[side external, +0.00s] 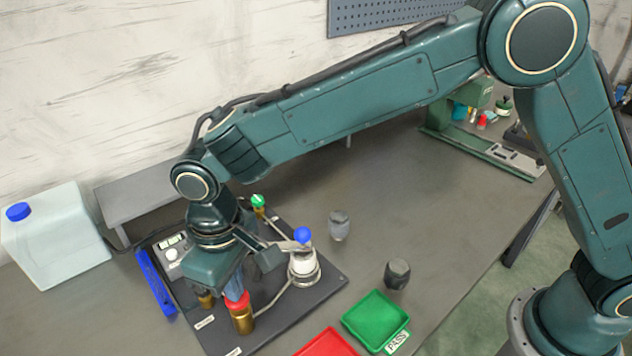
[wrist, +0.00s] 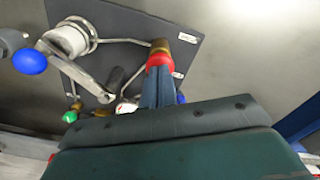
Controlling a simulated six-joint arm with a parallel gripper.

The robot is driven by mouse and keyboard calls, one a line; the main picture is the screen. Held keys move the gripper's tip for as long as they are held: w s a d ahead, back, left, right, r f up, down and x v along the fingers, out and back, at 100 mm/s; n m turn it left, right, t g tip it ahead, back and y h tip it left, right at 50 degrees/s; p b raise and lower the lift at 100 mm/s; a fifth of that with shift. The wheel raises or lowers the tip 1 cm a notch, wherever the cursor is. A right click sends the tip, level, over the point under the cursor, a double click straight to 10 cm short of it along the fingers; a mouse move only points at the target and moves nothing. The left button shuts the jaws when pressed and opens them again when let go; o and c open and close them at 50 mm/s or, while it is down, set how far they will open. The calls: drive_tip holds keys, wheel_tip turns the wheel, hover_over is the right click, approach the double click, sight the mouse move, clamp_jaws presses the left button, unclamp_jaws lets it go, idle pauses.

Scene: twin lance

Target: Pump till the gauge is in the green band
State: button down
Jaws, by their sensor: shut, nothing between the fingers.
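My gripper (side external: 237,288) is shut and empty, pointing down. Its fingertips are at the red top (side external: 237,299) of a brass cylinder (side external: 243,320) on the dark board (side external: 315,293); I cannot tell whether they touch. In the wrist view my gripper (wrist: 159,72) also meets the red top (wrist: 160,58). The white pump body (side external: 303,265) stands to the right, with a metal lever ending in a blue ball (side external: 303,235). The ball (wrist: 30,61) and lever also show in the wrist view, apart from my fingers. A small instrument box (side external: 172,247) with a dial is too small to read.
A green knob (side external: 258,201) stands at the board's back. A second brass fitting (side external: 205,299) is partly hidden by my gripper. Green (side external: 375,318) and red (side external: 327,344) trays are front right, near two grey pieces.

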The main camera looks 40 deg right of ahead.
drive_tip(key=shift+r, duration=1.75)
drive_tip(key=shift+w+d+r, duration=0.1)
drive_tip(key=shift+d+r, duration=0.3)
drive_tip(key=s+d+r+m+t+y, duration=0.1)
drive_tip(key=s+d+r+m, duration=0.1)
drive_tip(key=d+r, duration=0.65)
drive_tip(key=s+d+r+m+t, duration=0.15)
drive_tip(key=d+r, duration=0.25)
drive_tip(key=d, duration=0.9)
drive_tip(key=s+d+m+t+h, duration=0.1)
drive_tip(key=s+d+m+t, duration=0.1)
drive_tip(key=s+d, duration=1.1)
drive_tip(key=s+t, duration=0.1)
drive_tip(key=s, duration=0.2)
drive_tip(key=shift+s+f, duration=0.2)
drive_tip(key=shift+f, duration=0.2)
